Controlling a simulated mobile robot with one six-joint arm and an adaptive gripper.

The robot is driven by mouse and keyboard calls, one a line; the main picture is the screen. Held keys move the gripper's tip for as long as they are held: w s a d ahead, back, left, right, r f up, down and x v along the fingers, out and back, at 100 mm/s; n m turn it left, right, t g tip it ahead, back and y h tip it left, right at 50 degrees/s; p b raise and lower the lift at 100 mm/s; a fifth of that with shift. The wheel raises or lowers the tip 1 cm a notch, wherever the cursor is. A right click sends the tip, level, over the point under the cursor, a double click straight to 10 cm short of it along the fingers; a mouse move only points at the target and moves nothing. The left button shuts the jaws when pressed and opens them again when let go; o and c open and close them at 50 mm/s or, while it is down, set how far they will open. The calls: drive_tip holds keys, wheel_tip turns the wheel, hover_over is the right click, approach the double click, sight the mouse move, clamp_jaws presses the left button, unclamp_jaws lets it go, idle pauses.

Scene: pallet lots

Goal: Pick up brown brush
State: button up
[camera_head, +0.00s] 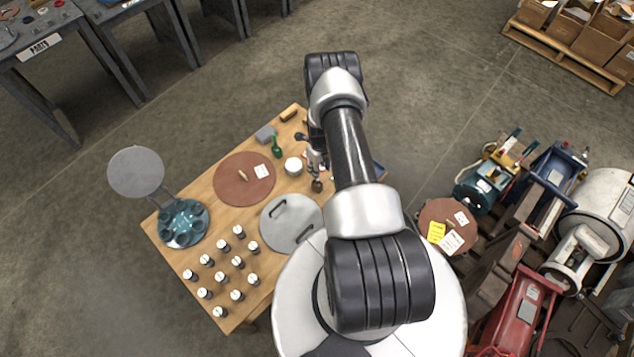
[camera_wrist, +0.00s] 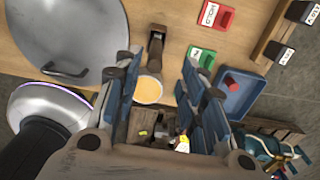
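My gripper (camera_wrist: 161,62) is open, with one finger on each side of the brush in the picture. I see gaps between the brush and both fingers; how high the fingers are above it is hard to tell. In the head view my gripper (camera_head: 315,160) is over the table's right part, partly hidden by my arm. A small brown round thing just below it there seems to be the brush (camera_head: 317,186).
A grey metal disc with handles (camera_wrist: 60,35) lies left of the brush. A red tray (camera_wrist: 212,16), a green tray (camera_wrist: 200,56) and a blue bin (camera_wrist: 240,92) are to the right. Several white-topped pieces (camera_head: 237,262) stand at the table's front. A white bowl-like thing (camera_head: 293,166) is close by.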

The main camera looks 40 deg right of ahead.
drive_tip(key=f+b, duration=0.1)
drive_tip(key=f, duration=0.3)
drive_tip(key=f+b, duration=0.1)
drive_tip(key=f, duration=0.2)
drive_tip(key=shift+w+a+b, duration=0.2)
drive_tip(key=shift+a+b, duration=0.1)
drive_tip(key=shift+a, duration=0.1)
drive_tip(key=shift+r, duration=0.1)
drive_tip(key=shift+c, duration=0.4)
clamp_jaws()
